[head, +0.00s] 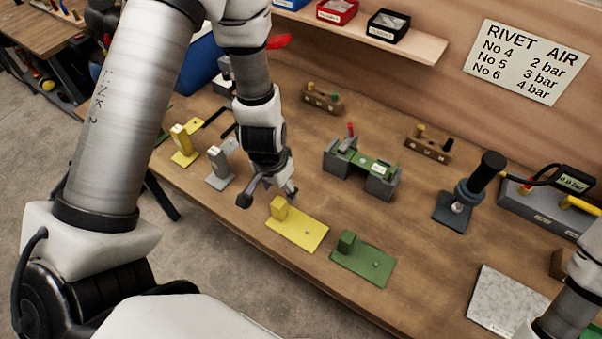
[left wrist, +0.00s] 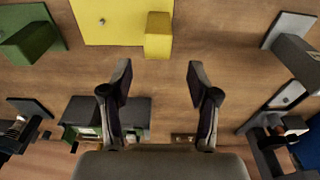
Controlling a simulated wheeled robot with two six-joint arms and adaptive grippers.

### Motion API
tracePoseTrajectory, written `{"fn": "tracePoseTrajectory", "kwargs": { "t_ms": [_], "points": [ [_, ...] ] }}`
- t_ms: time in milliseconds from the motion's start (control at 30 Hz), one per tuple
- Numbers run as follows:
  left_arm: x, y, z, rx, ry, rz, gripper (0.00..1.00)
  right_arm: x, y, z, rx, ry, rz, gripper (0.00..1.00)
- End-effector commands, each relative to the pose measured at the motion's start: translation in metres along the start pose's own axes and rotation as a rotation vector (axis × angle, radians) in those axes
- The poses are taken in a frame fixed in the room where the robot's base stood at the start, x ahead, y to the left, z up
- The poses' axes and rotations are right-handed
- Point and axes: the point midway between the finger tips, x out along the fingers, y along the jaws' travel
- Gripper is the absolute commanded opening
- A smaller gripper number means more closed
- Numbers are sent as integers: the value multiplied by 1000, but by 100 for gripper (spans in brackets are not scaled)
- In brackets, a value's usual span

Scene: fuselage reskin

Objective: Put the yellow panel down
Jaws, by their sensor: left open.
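The yellow panel (head: 302,231) lies flat on the wooden bench near its front edge, with its yellow block (head: 279,207) standing up at its left end. In the left wrist view the yellow panel (left wrist: 112,28) is at the top, its block (left wrist: 158,35) ahead of the fingertips. My left gripper (head: 267,195) is open and empty, just beside the block on its far left side and apart from it. The left wrist view shows bare bench between the two spread fingers (left wrist: 158,82). My right gripper is out of view; only part of that arm shows at lower right.
A green panel (head: 365,262) lies right of the yellow one. A grey fixture (head: 378,180) with a green plate stands behind. Yellow (head: 184,148) and grey (head: 220,166) stands are at left. A dark upright tool (head: 470,190) and a pale slab (head: 508,298) are at right.

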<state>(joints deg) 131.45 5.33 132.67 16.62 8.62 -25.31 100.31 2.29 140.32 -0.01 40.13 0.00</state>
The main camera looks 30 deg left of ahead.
Motion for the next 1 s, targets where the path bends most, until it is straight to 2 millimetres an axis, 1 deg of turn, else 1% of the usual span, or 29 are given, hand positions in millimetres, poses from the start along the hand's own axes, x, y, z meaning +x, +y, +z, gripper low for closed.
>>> {"fn": "tracePoseTrajectory", "kwargs": {
  "t_ms": [33, 133, 267, 300, 400, 500, 667, 700, 767, 800, 867, 1000],
  "points": [
    [13, 0, 2, 1, -5, 0, 60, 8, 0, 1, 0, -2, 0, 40],
    [24, 1, 2, 2, -3, 0, 60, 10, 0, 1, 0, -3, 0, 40],
    [40, 3, 4, 2, -6, 0, 60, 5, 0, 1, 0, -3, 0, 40],
    [46, 4, 5, 2, -7, 0, 60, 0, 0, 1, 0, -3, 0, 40],
    [64, 4, 5, 1, -5, 0, 60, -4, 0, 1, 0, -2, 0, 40],
    [73, 4, 5, -1, -2, 0, 60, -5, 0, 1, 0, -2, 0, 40],
    [74, 4, 5, 0, -1, 0, 60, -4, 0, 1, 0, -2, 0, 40],
    [74, 4, 5, 0, -1, 0, 57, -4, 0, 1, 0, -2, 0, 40],
    [74, 4, 5, 0, -1, 0, 36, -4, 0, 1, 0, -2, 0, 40],
    [74, 4, 5, -1, -1, 0, 21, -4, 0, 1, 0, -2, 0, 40],
    [74, 4, 5, -1, -1, 0, 0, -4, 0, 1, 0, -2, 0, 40],
    [74, 4, 5, -1, -1, 0, 0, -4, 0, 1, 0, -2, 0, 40]
  ]
}}
